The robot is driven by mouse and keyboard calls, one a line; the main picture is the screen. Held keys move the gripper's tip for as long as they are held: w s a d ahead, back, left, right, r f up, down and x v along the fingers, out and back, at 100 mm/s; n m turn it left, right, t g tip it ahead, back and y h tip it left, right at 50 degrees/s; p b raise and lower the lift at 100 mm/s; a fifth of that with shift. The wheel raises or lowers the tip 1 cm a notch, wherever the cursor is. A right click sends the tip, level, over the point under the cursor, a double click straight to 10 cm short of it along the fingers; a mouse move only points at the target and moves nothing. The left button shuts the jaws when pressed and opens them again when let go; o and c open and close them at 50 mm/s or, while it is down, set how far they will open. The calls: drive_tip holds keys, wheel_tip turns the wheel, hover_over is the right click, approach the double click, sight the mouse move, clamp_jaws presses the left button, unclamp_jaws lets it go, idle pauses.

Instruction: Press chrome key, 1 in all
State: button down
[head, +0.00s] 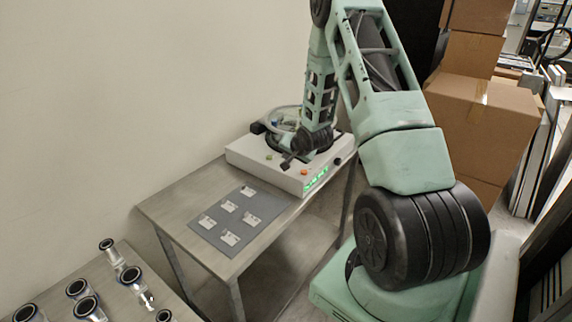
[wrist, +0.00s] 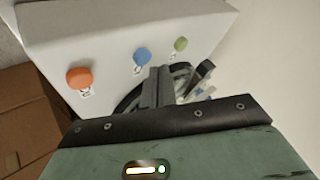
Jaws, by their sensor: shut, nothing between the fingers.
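A white box-shaped instrument (head: 262,165) stands on the steel table, and its top face also fills the upper part of the wrist view (wrist: 110,35). I cannot make out a chrome key in either view. My gripper (wrist: 159,72) is shut and empty over the instrument's top. It hides part of a dark round fitting (wrist: 125,100) behind it. Contact cannot be told.
A grey mat (head: 240,217) with several small pale pieces lies on the steel table (head: 170,207) before the instrument. Several metal fittings (head: 131,274) stand on another table at lower left. Cardboard boxes (head: 480,115) are stacked at right. A wall closes off the left.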

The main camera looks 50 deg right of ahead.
drive_tip(key=shift+f, duration=0.1)
idle(0.5)
drive_tip(key=shift+f+b, duration=0.3)
drive_tip(key=shift+b, duration=0.05)
drive_tip(key=shift+f+b, duration=0.3)
drive_tip(key=shift+f, duration=0.2)
idle(0.8)
drive_tip(key=shift+r, duration=0.1)
drive_tip(key=shift+r+p, duration=0.65)
drive_tip(key=shift+r, duration=0.15)
drive_tip(key=shift+r+p, duration=1.95)
drive_tip(key=shift+r, duration=0.55)
